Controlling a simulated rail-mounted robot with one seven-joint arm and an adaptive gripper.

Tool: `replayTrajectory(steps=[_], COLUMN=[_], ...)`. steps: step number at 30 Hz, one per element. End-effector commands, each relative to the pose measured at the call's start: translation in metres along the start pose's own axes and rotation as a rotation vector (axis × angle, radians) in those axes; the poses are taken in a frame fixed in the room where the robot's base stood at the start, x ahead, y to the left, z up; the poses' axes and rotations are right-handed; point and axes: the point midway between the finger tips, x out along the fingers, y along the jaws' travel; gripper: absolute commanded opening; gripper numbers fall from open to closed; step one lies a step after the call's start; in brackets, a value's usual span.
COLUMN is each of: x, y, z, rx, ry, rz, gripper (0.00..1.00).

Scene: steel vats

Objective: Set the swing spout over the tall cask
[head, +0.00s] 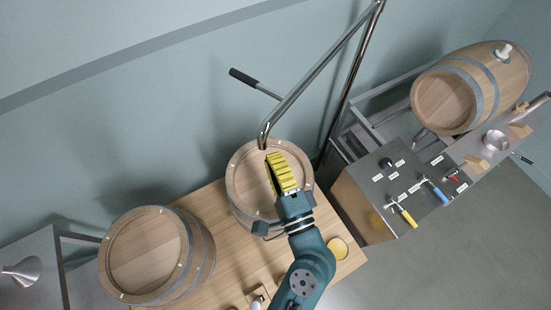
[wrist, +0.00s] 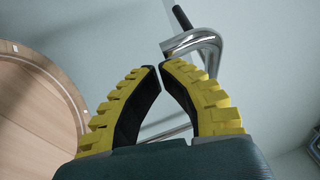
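The swing spout (head: 318,75) is a bent steel pipe with a black-tipped handle (head: 243,77). Its down-turned end lies over the far edge of the right cask (head: 240,190) in the head view. A second cask (head: 145,255) stands to the left; I cannot tell surely which is taller. My gripper (head: 273,158) has yellow ribbed fingers and is over the right cask, near the spout's end. In the wrist view its fingertips (wrist: 160,68) nearly meet, with nothing between them. The spout's bend (wrist: 195,40) shows beyond them, and a cask top (wrist: 35,110) is at left.
Both casks stand on a wooden table (head: 215,205). A steel control box (head: 375,195) with coloured levers stands to the right, below a lying barrel (head: 445,100). A yellow round item (head: 338,248) is on the table. A steel funnel-like piece (head: 22,270) is at far left.

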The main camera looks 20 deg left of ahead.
Motion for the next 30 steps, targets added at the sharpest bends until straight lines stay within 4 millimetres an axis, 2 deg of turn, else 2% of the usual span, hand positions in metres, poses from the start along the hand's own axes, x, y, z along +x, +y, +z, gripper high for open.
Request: replayTrajectory(steps=[5, 9, 15, 19, 24, 29, 30], x=[-0.013, -0.042, -0.092, -0.114, -0.126, -0.126, -0.121], y=[0.004, 0.007, 0.009, 0.009, 0.009, 0.008, 0.007], z=[-0.004, -0.009, 0.015, 0.025, 0.032, 0.033, 0.038], rx=[0.0, 0.002, 0.003, 0.003, 0.001, 0.001, -0.004], ry=[0.0, -0.006, -0.004, -0.007, -0.012, -0.014, -0.04], rz=[0.0, 0.001, 0.002, 0.001, 0.001, 0.002, 0.003], gripper=[0.0, 0.0, 0.0, 0.0, 0.0, 0.0, 0.0])
